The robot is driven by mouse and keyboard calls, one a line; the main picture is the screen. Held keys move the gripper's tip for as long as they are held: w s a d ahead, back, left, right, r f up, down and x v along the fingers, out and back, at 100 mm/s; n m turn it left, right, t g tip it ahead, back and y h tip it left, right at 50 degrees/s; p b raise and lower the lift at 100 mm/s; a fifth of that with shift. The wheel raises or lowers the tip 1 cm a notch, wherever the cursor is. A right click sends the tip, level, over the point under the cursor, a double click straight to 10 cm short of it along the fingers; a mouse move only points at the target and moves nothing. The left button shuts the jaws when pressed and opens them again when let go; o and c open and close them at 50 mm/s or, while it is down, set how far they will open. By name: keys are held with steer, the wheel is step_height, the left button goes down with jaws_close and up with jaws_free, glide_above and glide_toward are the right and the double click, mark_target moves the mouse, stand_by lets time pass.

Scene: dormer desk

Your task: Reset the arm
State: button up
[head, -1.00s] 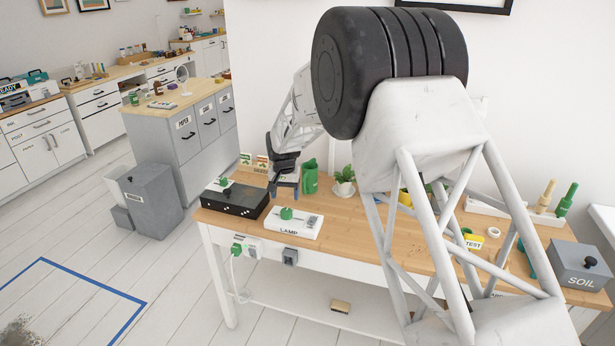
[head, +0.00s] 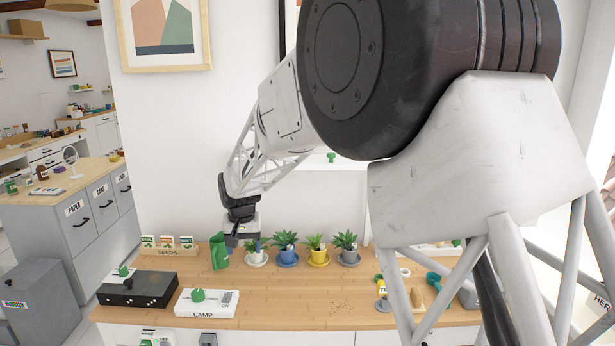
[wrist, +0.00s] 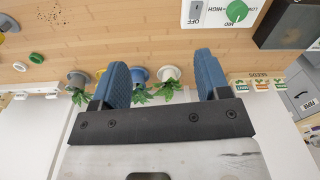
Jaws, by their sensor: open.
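My gripper (head: 248,242) hangs above the back left part of the wooden desk (head: 330,290), in front of the wall. In the wrist view its two blue fingers (wrist: 162,80) are spread apart with nothing held between them. Seen past the fingers are the desk top and small potted plants (wrist: 139,80). My arm comes in from the right of the head view and covers part of the desk's right side.
A green jug (head: 219,252) and several potted plants (head: 286,247) stand near the gripper. Seed packets (head: 168,245), a black box (head: 138,288) and a white lamp control (head: 207,302) are at the left. The desk's middle is mostly clear.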

steer(key=s+d+r+t, duration=0.1)
steer(key=s+d+r, duration=0.4)
steer(key=s+d, duration=0.5)
steer(key=s+d+r, duration=0.6)
steer(key=s+d, duration=0.1)
steer(key=d, duration=0.6)
steer(key=s+d+f, duration=0.1)
steer(key=s+d, duration=0.3)
steer(key=s, duration=0.4)
steer(key=s+d+f+m, duration=0.1)
steer(key=s+d, duration=0.3)
steer(key=s, duration=0.5)
steer(key=s+d+t, duration=0.1)
steer(key=s+d, duration=0.4)
steer(key=s, duration=0.3)
steer(key=shift+s+f+m, duration=0.3)
steer(key=shift+f+m, duration=0.1)
